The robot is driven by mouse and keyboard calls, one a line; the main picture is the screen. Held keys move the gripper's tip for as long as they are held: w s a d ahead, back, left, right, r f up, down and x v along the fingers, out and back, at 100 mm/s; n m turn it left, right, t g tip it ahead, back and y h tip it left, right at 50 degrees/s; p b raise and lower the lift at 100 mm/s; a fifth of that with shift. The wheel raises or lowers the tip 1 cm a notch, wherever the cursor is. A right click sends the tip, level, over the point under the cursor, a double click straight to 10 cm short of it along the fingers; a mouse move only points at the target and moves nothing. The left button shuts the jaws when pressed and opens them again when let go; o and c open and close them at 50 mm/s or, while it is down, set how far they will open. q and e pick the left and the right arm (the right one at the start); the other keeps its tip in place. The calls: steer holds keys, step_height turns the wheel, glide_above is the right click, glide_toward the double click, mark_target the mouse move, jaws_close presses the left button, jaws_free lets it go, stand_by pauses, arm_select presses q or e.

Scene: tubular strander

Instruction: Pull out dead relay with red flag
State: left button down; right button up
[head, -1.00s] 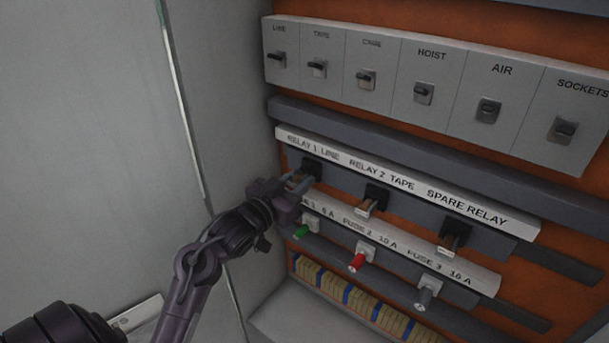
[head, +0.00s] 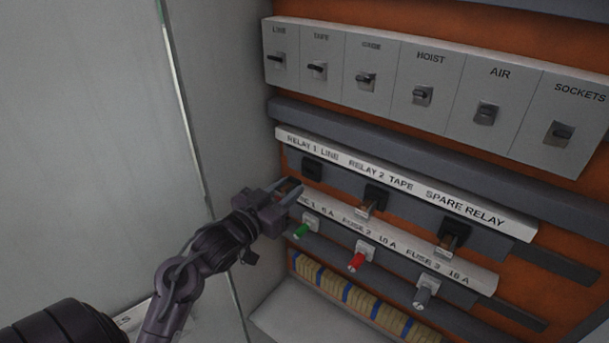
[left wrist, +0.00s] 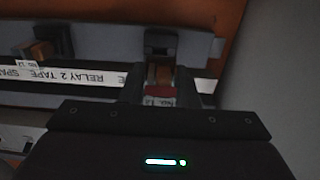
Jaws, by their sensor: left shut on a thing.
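My left gripper (head: 291,189) is shut on a relay (head: 288,185), a brownish block between its fingers, held out in front of the panel. In the left wrist view the relay (left wrist: 160,77) sits between the two dark fingers, with a red patch (left wrist: 160,91) and a white label on its near end. The black socket (head: 312,169) under the RELAY 1 LINE label looks bare; it also shows in the left wrist view (left wrist: 160,42). The relay appears clear of it. My right gripper is not in view.
Relay 2 (head: 367,206) and the spare relay (head: 449,240) sit in sockets to the right. Below are fuses with green (head: 301,231), red (head: 356,262) and grey (head: 423,297) ends. Switches line the top. A grey cabinet wall (head: 225,100) stands close on the left.

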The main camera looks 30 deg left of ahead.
arm_select(q)
steer(key=shift+s, duration=0.45)
stand_by(0.3)
steer(key=s+d+f+y+b, duration=0.1)
steer(key=s+d+f+b, duration=0.1)
steer(key=d+f+b, duration=0.85)
steer(key=s+d+f+p, duration=0.3)
steer(key=s+f, duration=0.1)
steer(key=s, duration=0.4)
steer(key=shift+s+d+n, duration=0.25)
steer(key=shift+d+n, duration=0.1)
steer(key=shift+n, duration=0.05)
